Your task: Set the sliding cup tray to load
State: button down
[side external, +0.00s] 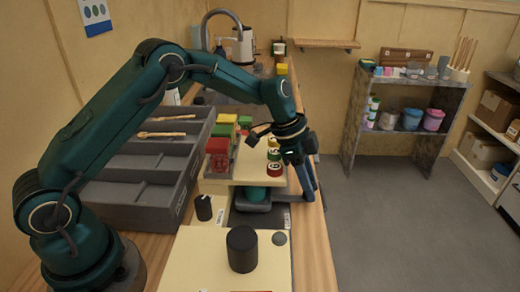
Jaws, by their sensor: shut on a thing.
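The sliding cup tray (258,206) is a dark grey slide low on the counter, under a cream platform (235,172). A teal cup (256,193) stands on it, partly covered by the platform. My gripper (309,192) points down at the tray's right end, near the counter's right edge. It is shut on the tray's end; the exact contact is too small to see. Small white labels lie beside the slide on the left (220,215) and right (287,219); their words cannot be read.
A black knob (203,207) stands left of the slide, and a black cylinder (242,249) on the cream panel in front. Red, yellow and green blocks (217,146) and round tins (274,169) sit by the platform. A grey compartment rack (140,180) fills the left. Floor is free at right.

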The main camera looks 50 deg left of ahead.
jog(key=s+d, duration=0.6)
jog(key=shift+s+d+r, duration=0.1)
jog(key=shift+s+d, duration=0.05)
jog(key=shift+d, duration=0.1)
jog(key=c, duration=0.6)
grip_release()
jog(key=shift+v, duration=2.55)
jog(key=shift+a, duration=0.1)
